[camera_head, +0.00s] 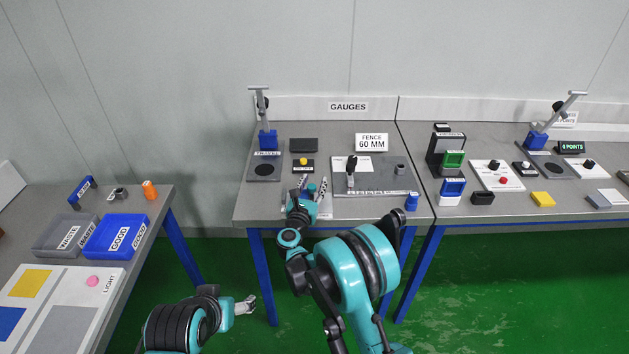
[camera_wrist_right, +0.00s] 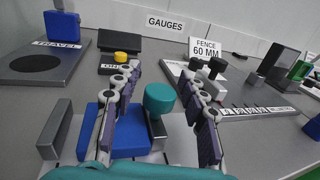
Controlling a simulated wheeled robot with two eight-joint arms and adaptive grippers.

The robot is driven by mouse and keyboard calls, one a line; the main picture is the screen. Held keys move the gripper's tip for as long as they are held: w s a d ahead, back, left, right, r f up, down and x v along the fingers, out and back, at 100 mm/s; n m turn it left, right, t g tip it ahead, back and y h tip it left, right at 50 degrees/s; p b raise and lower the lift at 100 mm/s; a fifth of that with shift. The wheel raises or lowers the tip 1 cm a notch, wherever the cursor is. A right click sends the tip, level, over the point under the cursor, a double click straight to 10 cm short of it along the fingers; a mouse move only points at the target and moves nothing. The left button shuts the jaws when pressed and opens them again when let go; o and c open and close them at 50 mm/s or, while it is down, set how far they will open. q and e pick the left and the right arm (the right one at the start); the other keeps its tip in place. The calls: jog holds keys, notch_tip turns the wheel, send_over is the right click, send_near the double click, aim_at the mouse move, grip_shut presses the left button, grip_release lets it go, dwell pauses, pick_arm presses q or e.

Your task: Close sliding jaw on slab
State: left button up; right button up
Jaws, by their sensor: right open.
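My right gripper (camera_head: 313,187) is over a small pale plate (camera_head: 326,208) near the front of the gauge table. In the right wrist view the gripper (camera_wrist_right: 160,120) is open, its fingers spread around a blue slab (camera_wrist_right: 130,137) and a teal knob (camera_wrist_right: 160,97) on a grey sliding jaw (camera_wrist_right: 157,130). The jaw stands just right of the slab; any gap between them is hard to tell.
A fence fixture (camera_head: 375,181) with a black handle is right of the right gripper. A dark-disc stand (camera_head: 264,170) and a yellow button box (camera_head: 303,165) are behind it. A blue cylinder (camera_head: 411,202) stands near the front edge. Bins (camera_head: 115,237) are on the left table.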

jog(key=v, duration=1)
jog(key=shift+s, duration=0.1)
jog(key=s+d+r+n+y, duration=0.1)
jog(key=s+r+n+y, duration=0.1)
jog(key=r+n+y, duration=0.55)
jog(key=s+r+n+y, duration=0.2)
jog(key=r+n, duration=0.9)
jog(key=n, duration=0.2)
jog(key=s+d+f+n+g+h, duration=0.1)
jog(key=s+d+f+n+g, duration=0.2)
jog(key=s, duration=0.6)
jog(key=s+d+f+n+g+h, duration=0.2)
jog(key=s+d+f+n+g, duration=0.2)
jog(key=s+d+f+n, duration=0.3)
jog(key=s+d+f+n+g+h, duration=0.2)
jog(key=s+d+f+n+g, duration=0.1)
jog(key=s+d+n, duration=0.5)
jog(key=s+d+f, duration=0.1)
jog(key=s, duration=0.2)
jog(key=shift+s+f, duration=0.4)
jog(key=shift+a+n, duration=0.1)
jog(key=shift+n, duration=0.15)
